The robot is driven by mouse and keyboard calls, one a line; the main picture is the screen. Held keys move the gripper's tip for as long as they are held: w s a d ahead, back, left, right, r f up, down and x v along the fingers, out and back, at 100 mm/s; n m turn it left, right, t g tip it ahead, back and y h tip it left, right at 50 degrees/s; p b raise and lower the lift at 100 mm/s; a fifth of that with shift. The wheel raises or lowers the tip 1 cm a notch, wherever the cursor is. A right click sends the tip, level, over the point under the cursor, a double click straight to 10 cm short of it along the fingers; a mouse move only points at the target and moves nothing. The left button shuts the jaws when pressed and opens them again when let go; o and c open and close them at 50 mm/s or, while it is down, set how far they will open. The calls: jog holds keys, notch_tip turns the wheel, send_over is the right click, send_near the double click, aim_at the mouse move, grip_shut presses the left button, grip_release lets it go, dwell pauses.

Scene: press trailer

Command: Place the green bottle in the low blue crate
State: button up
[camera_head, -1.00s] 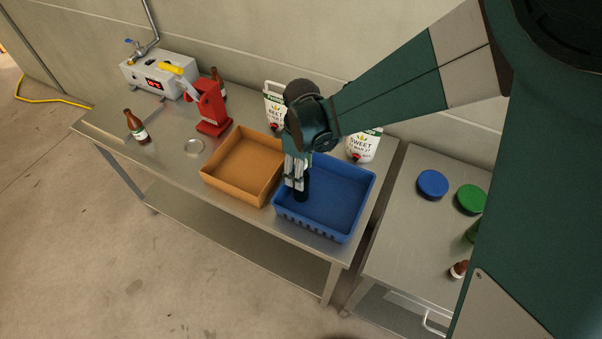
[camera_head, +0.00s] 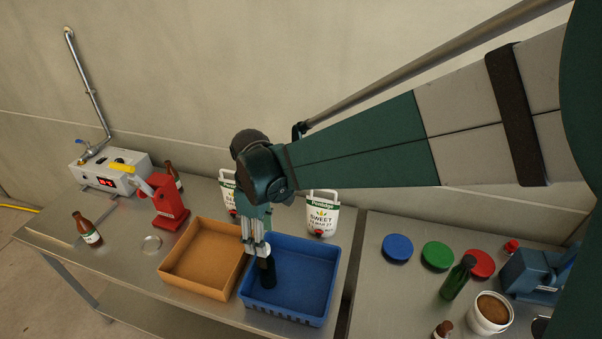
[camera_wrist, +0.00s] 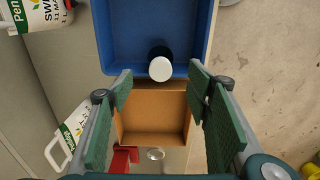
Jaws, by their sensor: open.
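A dark bottle with a white top (camera_wrist: 160,68) stands in the low blue crate (camera_head: 310,270), near its left wall in the head view. The head view shows its dark body (camera_head: 267,275); its colour looks nearly black, so I cannot be sure it is green. My gripper (camera_head: 257,250) is open just above it; the wrist view shows the top between and slightly beyond the spread fingers (camera_wrist: 162,80), apart from both. A clearly green bottle (camera_head: 456,282) stands on the right-hand table.
An orange crate (camera_head: 203,255) adjoins the blue crate. White labelled jugs (camera_head: 320,218) stand behind. A red press tool (camera_head: 165,205) and a brown bottle (camera_head: 88,233) are left. Coloured lids (camera_head: 437,256) and a tub (camera_head: 490,314) occupy the right table.

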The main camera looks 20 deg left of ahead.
dwell(0.8)
jog(key=w+d+r+m+t, duration=0.1)
jog(key=d+r+m, duration=0.25)
jog(key=d, duration=0.55)
jog(key=w+d+r+m+t+y, duration=0.15)
jog(key=d+r, duration=0.25)
jog(key=d, duration=0.4)
jog(key=d+r+m, duration=0.3)
jog(key=d+r, duration=0.1)
jog(key=d, duration=0.5)
jog(key=s+d+m+t, duration=0.2)
jog(key=s+d+m, duration=0.3)
jog(key=d, duration=0.6)
jog(key=s+d+r+m+t+h, duration=0.1)
jog(key=s+d+m, duration=0.3)
jog(key=d, duration=0.8)
jog(key=shift+s+r+m+t, duration=0.2)
jog(key=shift+s+m+t, duration=0.25)
jog(key=shift+t, duration=0.4)
